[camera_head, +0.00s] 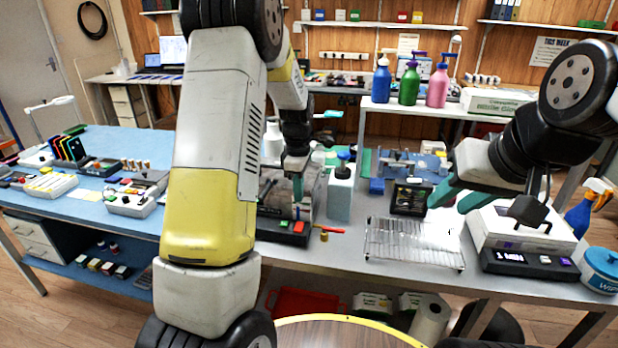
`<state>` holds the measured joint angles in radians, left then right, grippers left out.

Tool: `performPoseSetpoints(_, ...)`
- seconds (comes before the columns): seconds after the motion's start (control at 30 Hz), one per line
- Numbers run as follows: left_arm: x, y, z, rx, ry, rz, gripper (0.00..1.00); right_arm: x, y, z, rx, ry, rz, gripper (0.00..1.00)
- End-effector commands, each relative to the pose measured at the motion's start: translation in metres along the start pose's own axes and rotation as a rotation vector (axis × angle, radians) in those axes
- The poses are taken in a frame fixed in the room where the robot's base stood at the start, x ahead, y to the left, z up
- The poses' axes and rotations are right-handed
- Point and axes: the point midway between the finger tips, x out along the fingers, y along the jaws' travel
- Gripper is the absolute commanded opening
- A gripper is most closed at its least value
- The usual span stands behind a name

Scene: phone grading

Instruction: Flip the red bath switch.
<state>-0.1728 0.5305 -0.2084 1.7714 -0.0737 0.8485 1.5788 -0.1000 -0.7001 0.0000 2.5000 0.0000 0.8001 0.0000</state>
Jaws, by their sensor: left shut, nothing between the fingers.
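The bath (310,205) is a grey metal box with a black front panel on the bench, partly hidden behind my left arm. A red switch (298,227) sits on the front panel, beside a small green one (283,223). My left gripper (297,190) has teal fingertips, is shut and empty, and points down in front of or over the bath, above the red switch and apart from it in the picture.
A white bottle (340,190) stands close right of the bath. A red-and-orange handled tool (328,229) lies beside the panel. The wire rack (415,243) and a device with a display (525,262) are further right. My left arm blocks much of the centre-left.

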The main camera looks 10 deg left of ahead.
Motion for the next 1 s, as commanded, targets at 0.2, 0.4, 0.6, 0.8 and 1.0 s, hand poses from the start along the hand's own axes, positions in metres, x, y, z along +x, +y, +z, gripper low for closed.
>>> performPoseSetpoints(0.2, 0.048, -0.001, 0.0, 0.001, 0.0, -0.004, 0.0, 0.0, 0.0, 0.0, 0.0, 0.0, 0.0, 0.36)
performPoseSetpoints(0.4, 0.075, 0.0, 0.0, 0.001, 0.0, -0.001, 0.0, 0.0, 0.0, 0.0, 0.0, 0.0, 0.0, 0.36)
performPoseSetpoints(0.6, 0.085, 0.0, 0.0, 0.001, 0.0, 0.0, 0.0, 0.0, 0.0, 0.0, 0.0, 0.0, 0.0, 0.36)
performPoseSetpoints(0.8, 0.085, 0.0, 0.0, 0.001, 0.0, 0.001, 0.0, 0.0, 0.0, 0.0, 0.0, 0.0, 0.0, 0.36)
performPoseSetpoints(1.0, 0.089, 0.001, 0.0, 0.002, 0.001, 0.0, 0.0, 0.0, 0.0, 0.0, 0.0, 0.0, 0.0, 0.36)
